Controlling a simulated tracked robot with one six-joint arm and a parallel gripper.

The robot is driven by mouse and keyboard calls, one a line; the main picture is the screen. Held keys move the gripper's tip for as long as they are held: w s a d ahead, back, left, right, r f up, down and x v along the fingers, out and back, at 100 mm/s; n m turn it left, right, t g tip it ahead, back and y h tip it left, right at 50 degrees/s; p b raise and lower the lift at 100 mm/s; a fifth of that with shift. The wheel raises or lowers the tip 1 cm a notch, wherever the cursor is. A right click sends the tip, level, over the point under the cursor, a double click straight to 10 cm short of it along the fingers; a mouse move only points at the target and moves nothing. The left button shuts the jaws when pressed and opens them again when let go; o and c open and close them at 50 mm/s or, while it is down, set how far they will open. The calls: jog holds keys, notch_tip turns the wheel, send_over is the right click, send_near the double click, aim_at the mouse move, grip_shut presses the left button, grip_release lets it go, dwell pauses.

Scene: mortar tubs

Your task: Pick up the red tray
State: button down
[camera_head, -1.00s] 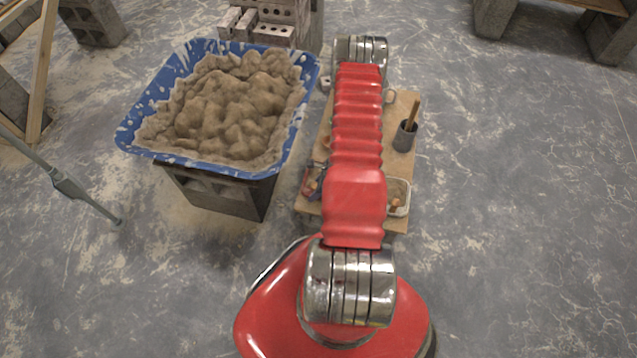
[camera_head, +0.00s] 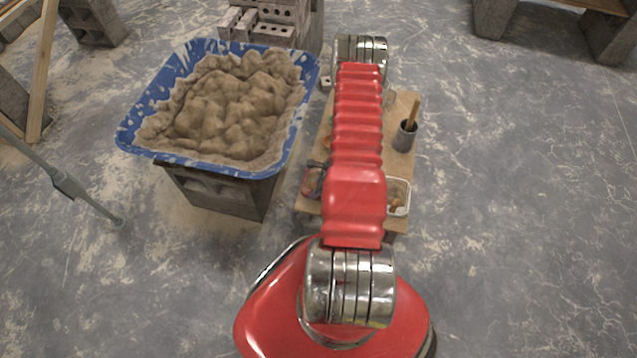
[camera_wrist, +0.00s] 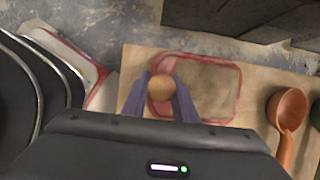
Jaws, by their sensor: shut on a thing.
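The red tray (camera_wrist: 238,90), with a worn red rim and a tan-grey inside, lies on a wooden board in the wrist view. My gripper (camera_wrist: 161,84) has two purple fingers over the tray's left end. The fingers are shut on a round tan ball (camera_wrist: 160,88), which sits between their tips. I cannot tell whether the ball touches the tray or is joined to it. In the head view my red arm hides most of this spot. A small reddish part shows at the board's left edge.
An orange ladle (camera_wrist: 288,108) lies right of the tray. The board (camera_head: 405,165) also carries a dark cup (camera_head: 405,136) with a wooden handle and a whitish container (camera_head: 398,196). A blue tub (camera_head: 135,115) of mortar stands on blocks to the left. The floor at right is clear.

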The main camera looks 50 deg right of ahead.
jog(key=shift+r, duration=0.1)
notch_tip(320, 180, up, 8)
jog(key=shift+r, duration=0.95)
dwell(1.3)
